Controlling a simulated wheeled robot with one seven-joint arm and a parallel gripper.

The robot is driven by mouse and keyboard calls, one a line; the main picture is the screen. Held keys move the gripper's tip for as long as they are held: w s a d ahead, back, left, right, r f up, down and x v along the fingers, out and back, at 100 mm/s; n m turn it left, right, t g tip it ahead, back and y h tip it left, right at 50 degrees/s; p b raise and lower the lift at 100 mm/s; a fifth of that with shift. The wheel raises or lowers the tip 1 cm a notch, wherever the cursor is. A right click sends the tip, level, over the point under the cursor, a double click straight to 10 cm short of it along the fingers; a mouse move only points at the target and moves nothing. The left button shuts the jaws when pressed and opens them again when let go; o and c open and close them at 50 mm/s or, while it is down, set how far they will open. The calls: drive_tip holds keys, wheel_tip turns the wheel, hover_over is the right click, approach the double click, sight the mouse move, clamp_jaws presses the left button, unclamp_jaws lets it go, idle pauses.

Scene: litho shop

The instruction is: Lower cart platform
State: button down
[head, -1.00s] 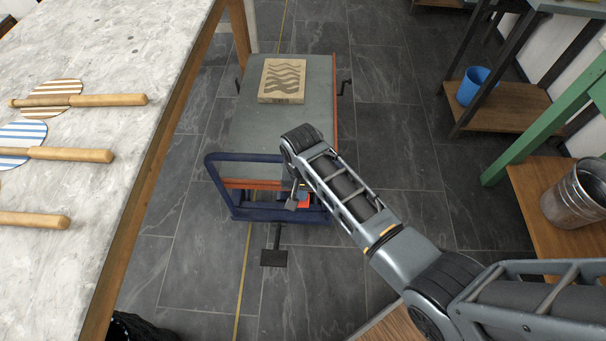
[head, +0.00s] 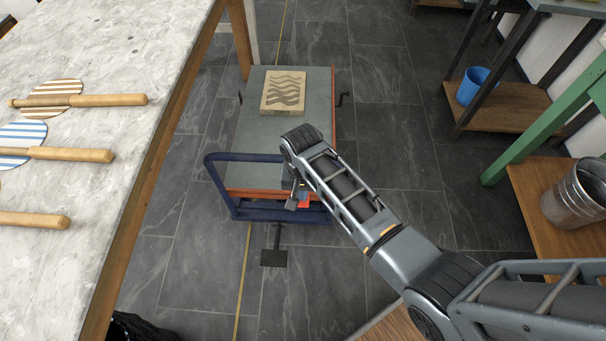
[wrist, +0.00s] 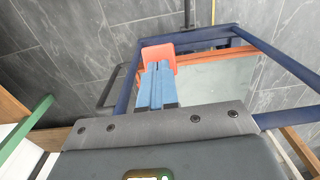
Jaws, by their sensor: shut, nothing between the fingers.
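The cart platform (head: 255,140) is a grey top with an orange edge, with a patterned tan slab (head: 283,91) lying flat near its far end. A dark blue handle frame (head: 225,197) stands at its near end and also shows in the wrist view (wrist: 285,62). An orange-red lever (wrist: 159,55) lies at the tips of my gripper's blue fingers (wrist: 157,85); contact looks likely, but I cannot be sure. In the head view my gripper (head: 302,193) is partly hidden by my arm. It is shut and empty. A black foot pedal (head: 274,258) sits low in front of the cart.
A marble-topped table (head: 120,60) with several wooden-handled tools runs along the left. At right are shelves with a blue bucket (head: 477,85) and a metal pail (head: 577,194), and a green post (head: 545,118). The dark tiled floor between is clear.

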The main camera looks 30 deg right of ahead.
wheel_tip(320, 180, up, 8)
drive_tip(key=p, duration=0.8)
drive_tip(key=shift+f, duration=0.15)
drive_tip(key=s+a+r+n+t, duration=0.1)
drive_tip(key=s+n+t, duration=0.4)
drive_tip(key=s, duration=1.4)
drive_tip(key=s+r+t, duration=0.3)
drive_tip(key=s+r, duration=0.1)
drive_tip(key=r, duration=0.6)
drive_tip(key=s+r+n+t, duration=0.1)
drive_tip(key=s+r+t, duration=0.2)
drive_tip(key=r, duration=0.7)
drive_tip(key=s+d+r+n+t, duration=0.1)
drive_tip(key=s+r+t, duration=0.3)
drive_tip(key=s+r, duration=0.3)
wheel_tip(320, 180, up, 4)
drive_tip(key=shift+s+f, duration=0.1)
drive_tip(key=shift+s, duration=0.1)
